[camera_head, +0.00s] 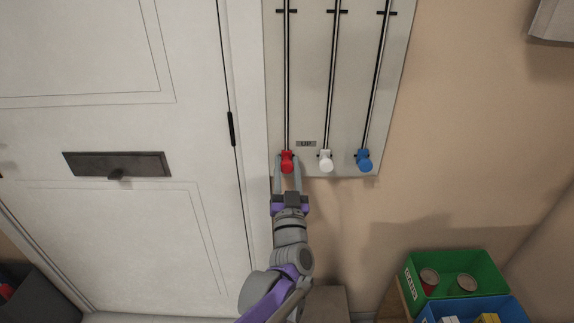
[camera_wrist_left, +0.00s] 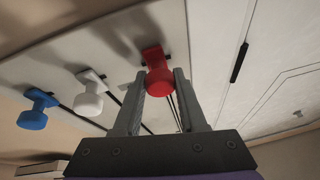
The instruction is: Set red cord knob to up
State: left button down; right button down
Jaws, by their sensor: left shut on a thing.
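The red cord knob (camera_head: 287,163) sits at the bottom end of the left cord on the white wall panel (camera_head: 308,90). My left gripper (camera_head: 287,166) is around it from below, one finger on each side, shut on it. In the left wrist view the red knob (camera_wrist_left: 158,78) is between the tips of my left gripper (camera_wrist_left: 158,84). The white knob (camera_head: 326,161) and the blue knob (camera_head: 364,161) hang at the bottom of the other two cords, at about the same height. My right gripper is not in view.
A white door (camera_head: 110,120) with a dark handle plate (camera_head: 117,165) is left of the panel. A green bin (camera_head: 482,266) with cans and a blue bin (camera_head: 515,312) stand at the lower right. The wall right of the panel is mostly clear.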

pick_arm(q)
jog(key=shift+c, duration=2.3)
grip_release()
jog(key=v, duration=1)
jog(key=shift+s+f, duration=0.15)
jog(key=shift+s, duration=0.25)
jog(key=shift+a, duration=0.1)
